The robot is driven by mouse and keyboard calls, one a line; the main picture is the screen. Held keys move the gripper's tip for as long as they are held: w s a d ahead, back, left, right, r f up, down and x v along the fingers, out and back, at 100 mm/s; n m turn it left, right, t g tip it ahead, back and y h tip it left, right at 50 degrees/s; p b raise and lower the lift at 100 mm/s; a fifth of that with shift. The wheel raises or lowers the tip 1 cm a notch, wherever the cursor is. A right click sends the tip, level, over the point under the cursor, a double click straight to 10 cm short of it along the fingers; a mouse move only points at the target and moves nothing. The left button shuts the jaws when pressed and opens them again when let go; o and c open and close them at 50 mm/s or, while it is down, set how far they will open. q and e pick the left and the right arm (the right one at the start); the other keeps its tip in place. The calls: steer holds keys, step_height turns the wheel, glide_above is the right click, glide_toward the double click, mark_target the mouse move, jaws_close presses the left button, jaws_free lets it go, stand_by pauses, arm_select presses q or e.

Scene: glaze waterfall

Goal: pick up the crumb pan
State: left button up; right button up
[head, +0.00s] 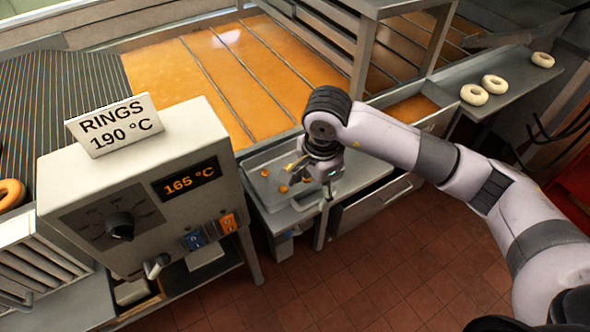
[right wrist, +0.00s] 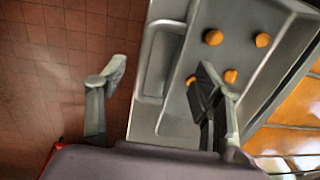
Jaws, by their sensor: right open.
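The crumb pan (head: 274,179) is a shallow grey metal tray with several orange crumbs in it, below the front of the fryer. In the right wrist view the pan (right wrist: 225,60) fills the right half, with a loop handle (right wrist: 148,62) on its left side. My right gripper (head: 312,172) is over the pan's right part in the head view and hides some of it. In the right wrist view its open fingers (right wrist: 160,82) are apart, one left of the handle and one over the pan. Contact cannot be told. My left gripper is not in view.
The fryer with orange oil (head: 190,70) stands behind the pan. A control box (head: 140,190) reading 165 °C, with a sign for rings 190 °C, stands to the left. Pale rings (head: 474,95) lie on a shelf at right. The tiled floor (head: 400,260) in front is clear.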

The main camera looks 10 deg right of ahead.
steer(key=shift+f+p, duration=0.35)
steer(key=shift+f, duration=1.05)
steer(key=shift+w, duration=0.1)
steer(key=shift+c, duration=0.2)
jaws_close()
